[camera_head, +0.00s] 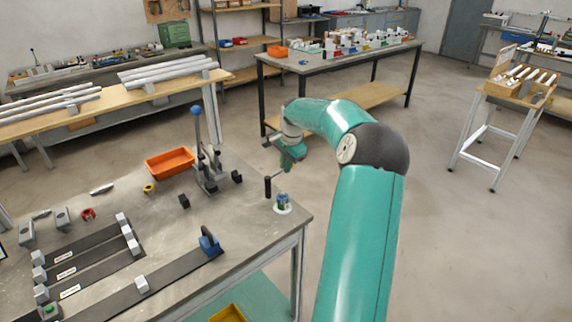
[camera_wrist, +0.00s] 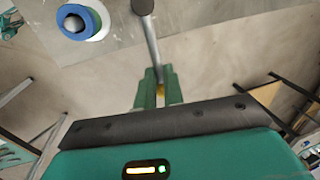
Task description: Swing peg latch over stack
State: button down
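The peg latch has a dark upright post (camera_head: 268,187) near the right corner of the bench and a thin grey bar, which also shows in the wrist view (camera_wrist: 152,45). The bar runs from the post to my gripper (camera_head: 287,165). In the wrist view, the green fingers of my gripper (camera_wrist: 158,88) are close together around the bar's end, with a yellow spot between them. The stack (camera_head: 282,203), with blue and green parts on a white base, stands just right of the post. In the wrist view the stack (camera_wrist: 80,20) shows a blue ring from above. The bar lies beside it, not over it.
A toggle press with a blue-knobbed lever (camera_head: 197,125) and an orange bin (camera_head: 169,162) stand left of the post. Dark strips with grey blocks (camera_head: 142,284) lie at the bench's front. Open floor (camera_head: 450,230) lies to the right.

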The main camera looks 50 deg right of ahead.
jog(key=shift+s, duration=0.1)
dwell(0.3)
jog(key=shift+s+a+m+g+h, duration=0.3)
jog(key=shift+s+a+m, duration=0.65)
jog(key=shift+m, duration=1.3)
jog(key=shift+s+a+m+g+h, duration=0.3)
jog(key=shift+s+a+m, duration=0.65)
jog(key=shift+m, duration=1.35)
jog(key=shift+s+a+m+g+h, duration=0.25)
jog(key=shift+s+a+m, duration=0.7)
jog(key=shift+m, duration=1.3)
jog(key=c, duration=1.5)
grip_release()
